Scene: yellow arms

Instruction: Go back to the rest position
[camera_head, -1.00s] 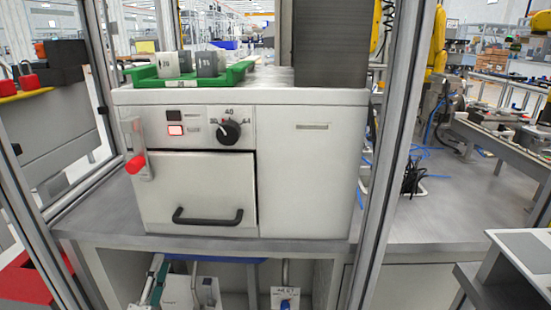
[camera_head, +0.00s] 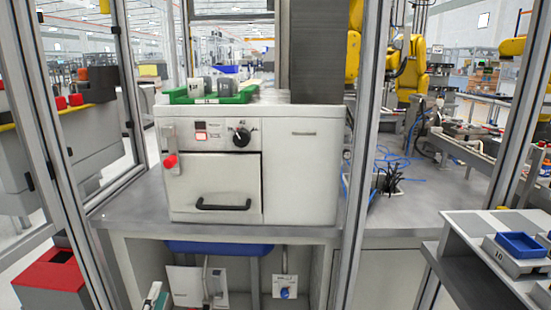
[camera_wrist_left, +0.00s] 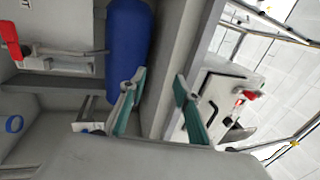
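My left gripper (camera_head: 153,297) shows only as a small teal and pale tip at the bottom edge of the head view. In the left wrist view its two teal fingers (camera_wrist_left: 160,80) stand apart with nothing between them. Most of the left arm is out of the head view. My right gripper is not in view.
A white machine (camera_head: 300,165) with a dial, red knob and shut drawer stands on a grey table (camera_head: 120,212). A green tray (camera_head: 210,97) sits on top. Metal posts (camera_head: 362,150) frame it. Below is a blue tank (camera_wrist_left: 128,40). A stand with blue bins (camera_head: 520,244) is right.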

